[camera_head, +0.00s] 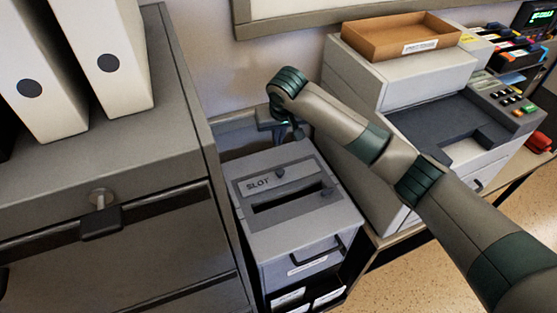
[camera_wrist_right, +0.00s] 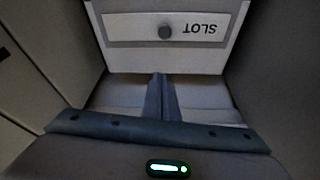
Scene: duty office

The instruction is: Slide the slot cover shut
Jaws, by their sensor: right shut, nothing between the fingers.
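A grey box (camera_head: 331,228) stands between the cabinet and the printer, with a plate marked SLOT (camera_head: 258,183) on top. The plate has a small dark knob (camera_head: 279,172) and a long dark slot opening (camera_head: 288,201) that shows uncovered. A second small knob (camera_head: 327,191) sits near the slot's right end. My right gripper (camera_head: 297,133) is behind the box, near the wall, apart from the knobs. In the right wrist view its fingers (camera_wrist_right: 160,82) are shut and empty, near the edge of the box top; the SLOT plate (camera_wrist_right: 185,30) appears upside down. My left gripper is not in view.
A grey cabinet (camera_head: 110,165) with white binders (camera_head: 105,55) stands close on the left. A printer (camera_head: 440,125) with a brown tray (camera_head: 400,38) stands on the right. The wall is close behind the box. The box front has a handle (camera_head: 322,258).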

